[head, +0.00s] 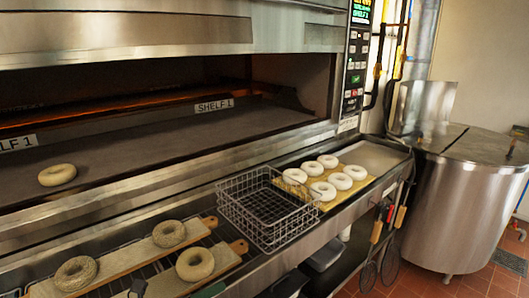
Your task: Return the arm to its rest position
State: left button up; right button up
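Neither of my grippers can be made out in the head view. A small dark shape (137,287) shows at the bottom edge, too cut off to tell what it is. One pale bagel (45,178) lies on the oven deck (130,150) at the left. Three seeded bagels lie on wooden boards: one at the back (159,236), one at the left (63,277) and one at the front (183,268).
An empty-looking wire basket (268,232) stands on the counter ledge. Several white bagels (327,161) lie on a yellowish board beside it. A large steel kettle (460,210) stands at the right, its lid partly raised. Skimmers (390,262) hang below the ledge. Red-tiled floor (430,285) is clear in front.

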pick_arm(q)
jog(key=s+a+f+n+t+y, duration=0.35)
jog(key=f+n+y, duration=0.45)
jog(key=n, duration=0.5)
jog(key=s+a+f+n+t+y, duration=0.2)
jog(key=a+f+n+t+y, duration=0.25)
jog(key=f+n, duration=0.7)
jog(key=s+a+f+n+g+y, duration=0.1)
jog(key=s+f+n+g+y, duration=0.1)
jog(key=s+f+n+g, duration=0.2)
jog(key=s+a+f+n+g+y, duration=0.1)
jog(key=s+f+n+g+y, duration=0.1)
jog(key=s+f+n, duration=0.6)
jog(key=s+n+g, duration=0.1)
jog(key=s+n, duration=0.2)
jog(key=s, duration=0.2)
jog(key=shift+a+f+g, duration=0.2)
jog(key=shift+a+g, duration=0.1)
jog(key=shift+g, duration=0.1)
